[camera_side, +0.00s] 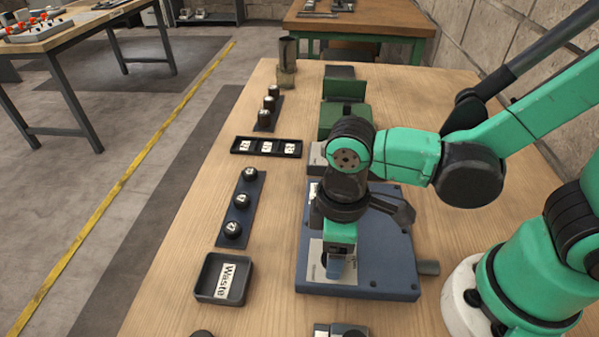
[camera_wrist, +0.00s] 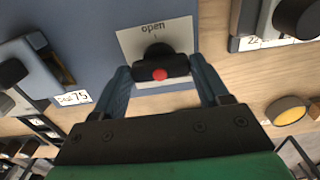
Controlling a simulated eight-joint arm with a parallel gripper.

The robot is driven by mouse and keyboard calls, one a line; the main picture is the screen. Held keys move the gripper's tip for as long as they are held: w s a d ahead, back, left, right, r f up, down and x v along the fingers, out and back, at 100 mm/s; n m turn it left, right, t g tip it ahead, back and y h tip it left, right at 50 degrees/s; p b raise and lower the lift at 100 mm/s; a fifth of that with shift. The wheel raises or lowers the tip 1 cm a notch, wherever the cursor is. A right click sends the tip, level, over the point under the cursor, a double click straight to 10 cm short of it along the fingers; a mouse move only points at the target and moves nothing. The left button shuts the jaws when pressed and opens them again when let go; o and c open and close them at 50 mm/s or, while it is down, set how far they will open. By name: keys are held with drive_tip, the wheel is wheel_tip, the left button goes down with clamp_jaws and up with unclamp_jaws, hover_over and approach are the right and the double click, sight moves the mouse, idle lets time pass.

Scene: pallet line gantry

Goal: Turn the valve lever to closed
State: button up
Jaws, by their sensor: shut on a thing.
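The valve lever (camera_wrist: 160,66) is a black handle with a red tip in the wrist view. It sits on a pale plate (camera_wrist: 131,42) marked "open", with a short line under the word. My gripper (camera_wrist: 160,72) has one finger on each side of the lever and is shut on it. In the side view my gripper (camera_side: 336,268) points down at the near left part of the blue panel (camera_side: 385,275). There the lever is mostly hidden by my gripper, and its angle cannot be read.
A black tray marked "Waste" (camera_side: 207,292) stands left of the panel. Dark strips with round black knobs (camera_side: 241,200) and a label tray (camera_side: 240,146) lie further along the left side. Green blocks (camera_side: 345,115) stand behind the panel.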

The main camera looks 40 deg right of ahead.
idle(0.4)
drive_tip(key=o, duration=1.3)
drive_tip(key=shift+r, duration=0.1)
drive_tip(key=shift+r, duration=2.75)
drive_tip(key=w+d+r+m+t, duration=0.1)
drive_tip(key=w+d+m+t, duration=0.1)
drive_tip(key=d+m, duration=0.1)
drive_tip(key=w+d+r+m+t, duration=0.1)
drive_tip(key=w+d+m+t, duration=0.1)
drive_tip(key=d, duration=0.3)
drive_tip(key=w+d+r+m+t, duration=0.1)
drive_tip(key=w+d+m+t, duration=0.1)
drive_tip(key=d+m+t, duration=0.1)
drive_tip(key=shift+w+d+r+m, duration=0.15)
drive_tip(key=shift+d+r+m, duration=0.3)
drive_tip(key=shift+d, duration=0.3)
